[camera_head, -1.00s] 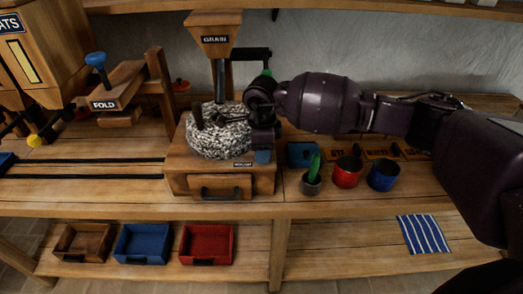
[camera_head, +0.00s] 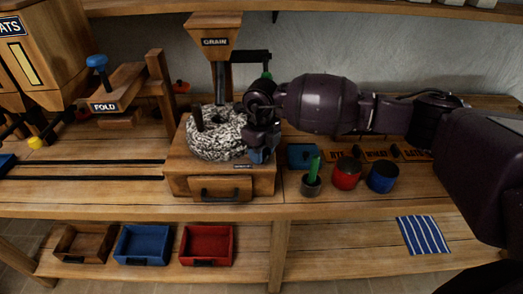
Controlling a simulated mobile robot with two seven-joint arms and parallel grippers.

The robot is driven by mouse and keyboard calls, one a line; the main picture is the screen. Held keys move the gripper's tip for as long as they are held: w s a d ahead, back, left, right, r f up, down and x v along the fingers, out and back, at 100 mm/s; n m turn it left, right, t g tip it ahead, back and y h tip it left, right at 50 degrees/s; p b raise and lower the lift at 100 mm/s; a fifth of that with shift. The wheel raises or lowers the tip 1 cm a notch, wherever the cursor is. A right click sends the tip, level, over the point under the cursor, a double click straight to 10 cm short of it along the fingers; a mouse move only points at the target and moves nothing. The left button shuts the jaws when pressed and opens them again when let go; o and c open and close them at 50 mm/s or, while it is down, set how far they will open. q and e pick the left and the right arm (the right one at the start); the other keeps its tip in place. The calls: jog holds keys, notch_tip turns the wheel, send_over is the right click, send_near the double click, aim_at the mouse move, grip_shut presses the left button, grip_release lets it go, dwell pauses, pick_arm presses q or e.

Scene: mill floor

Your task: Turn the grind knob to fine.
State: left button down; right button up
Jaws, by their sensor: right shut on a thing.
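The grain mill (camera_head: 218,181) is a wooden box with speckled round stones (camera_head: 213,145) on top and a hopper marked GRAIN (camera_head: 214,42) above. A blue grind knob (camera_head: 259,156) shows at the mill's front right corner, beside a small dark label (camera_head: 243,166). My right gripper (camera_head: 260,146) comes in from the right and is shut on the knob, pointing down. Its dark fingers hide the upper part of the knob, and the setting cannot be read. My left gripper is not in view.
A dark crank with a green grip (camera_head: 267,74) stands behind my right wrist. Right of the mill are a grey cup with a green handle (camera_head: 311,184), a red cup (camera_head: 347,173) and a blue cup (camera_head: 382,177). The bench front at right is clear.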

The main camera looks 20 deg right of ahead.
jog(key=shift+m, duration=0.4)
jog(key=o, duration=0.9)
jog(key=shift+r, duration=0.15)
notch_tip(320, 180, up, 11)
jog(key=shift+f+b, duration=0.2)
jog(key=shift+b, duration=0.1)
